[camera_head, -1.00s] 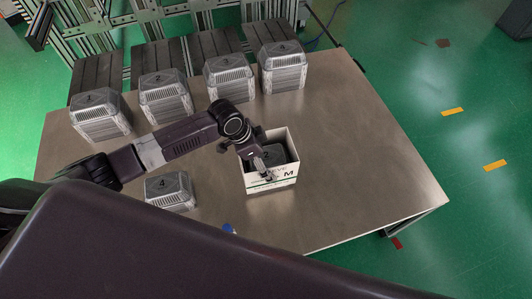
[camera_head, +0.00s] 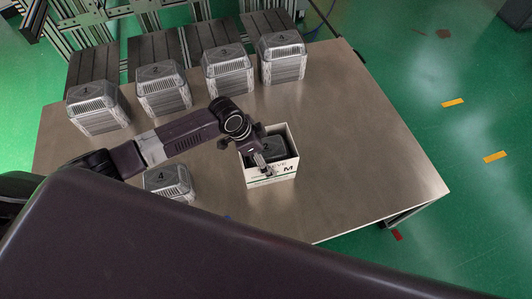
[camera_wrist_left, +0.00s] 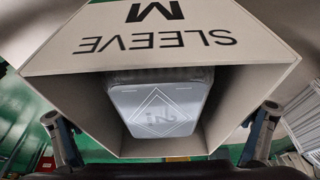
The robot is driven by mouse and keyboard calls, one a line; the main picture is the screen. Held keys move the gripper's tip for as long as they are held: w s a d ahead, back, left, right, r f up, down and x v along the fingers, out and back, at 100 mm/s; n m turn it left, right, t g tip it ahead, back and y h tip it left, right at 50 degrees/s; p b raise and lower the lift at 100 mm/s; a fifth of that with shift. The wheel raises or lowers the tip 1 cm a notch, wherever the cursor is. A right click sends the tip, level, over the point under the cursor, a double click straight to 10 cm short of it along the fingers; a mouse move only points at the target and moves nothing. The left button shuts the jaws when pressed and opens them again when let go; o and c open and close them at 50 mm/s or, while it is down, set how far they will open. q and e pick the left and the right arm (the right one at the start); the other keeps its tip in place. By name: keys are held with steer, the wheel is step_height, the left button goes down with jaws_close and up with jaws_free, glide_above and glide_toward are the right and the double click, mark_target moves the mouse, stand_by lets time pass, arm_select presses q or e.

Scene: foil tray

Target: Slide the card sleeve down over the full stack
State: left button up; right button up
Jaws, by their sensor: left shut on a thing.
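The white card sleeve (camera_head: 283,172), lettered SLEEVE and M, stands around a foil tray stack toward the front middle of the table. The stack's grey top lid, marked 2 (camera_head: 271,146), shows inside the sleeve, below its rim. In the left wrist view the lid (camera_wrist_left: 158,108) lies within the sleeve walls (camera_wrist_left: 160,50), with a gap above the lid's edge. Whether the sleeve's bottom touches the table cannot be told. My right gripper is not in view.
Lidded foil stacks marked 1 (camera_head: 97,108), 2 (camera_head: 163,88), 3 (camera_head: 228,68) and another (camera_head: 283,57) stand along the back of the table (camera_head: 350,150). The right side is clear.

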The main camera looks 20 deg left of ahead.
arm_select(q)
steer(key=o, duration=0.7)
steer(key=shift+f, duration=0.1)
steer(key=shift+c, duration=0.2)
steer(key=v, duration=1.2)
steer(key=shift+d, duration=0.1)
